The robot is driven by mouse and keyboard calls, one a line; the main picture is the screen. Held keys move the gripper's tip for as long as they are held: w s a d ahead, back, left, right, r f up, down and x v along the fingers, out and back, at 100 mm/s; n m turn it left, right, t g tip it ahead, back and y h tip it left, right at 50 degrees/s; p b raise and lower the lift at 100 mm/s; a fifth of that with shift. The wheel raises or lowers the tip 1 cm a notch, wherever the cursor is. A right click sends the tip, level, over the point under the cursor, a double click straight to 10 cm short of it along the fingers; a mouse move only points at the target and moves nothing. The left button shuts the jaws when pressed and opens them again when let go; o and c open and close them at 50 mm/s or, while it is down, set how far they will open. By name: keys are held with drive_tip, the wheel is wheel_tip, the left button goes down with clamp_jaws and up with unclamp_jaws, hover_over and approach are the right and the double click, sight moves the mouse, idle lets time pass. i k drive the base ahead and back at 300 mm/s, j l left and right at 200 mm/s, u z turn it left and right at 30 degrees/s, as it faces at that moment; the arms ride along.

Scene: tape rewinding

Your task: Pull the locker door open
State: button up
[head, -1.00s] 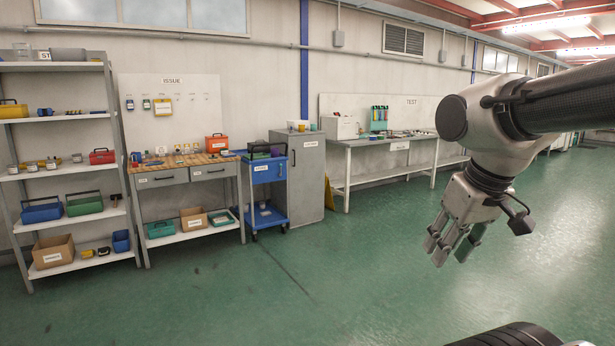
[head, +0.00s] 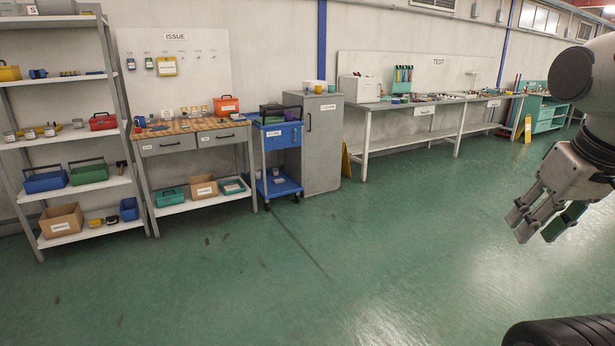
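The grey locker (head: 322,146) stands against the back wall, between the blue cart and the test bench. Its door looks shut, with a dark vertical handle near its left edge and a small label near the top. Some small containers stand on its top. My gripper (head: 540,225) is at the right of the view, far in front of the locker and apart from it. Its fingers point down and left, are spread apart and hold nothing.
The blue cart (head: 279,160) stands directly left of the locker. The issue bench (head: 192,146) and grey shelves (head: 88,135) are farther left. The test bench (head: 430,115) is to the right, with a yellow board (head: 346,160) beside the locker. The green floor (head: 330,260) in front is clear.

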sight(323, 117)
drive_tip(key=i, duration=5)
drive_tip(key=i+u, duration=0.2)
drive_tip(key=i, duration=0.25)
drive_tip(key=i+l+u, duration=0.15)
drive_tip(key=i, duration=0.25)
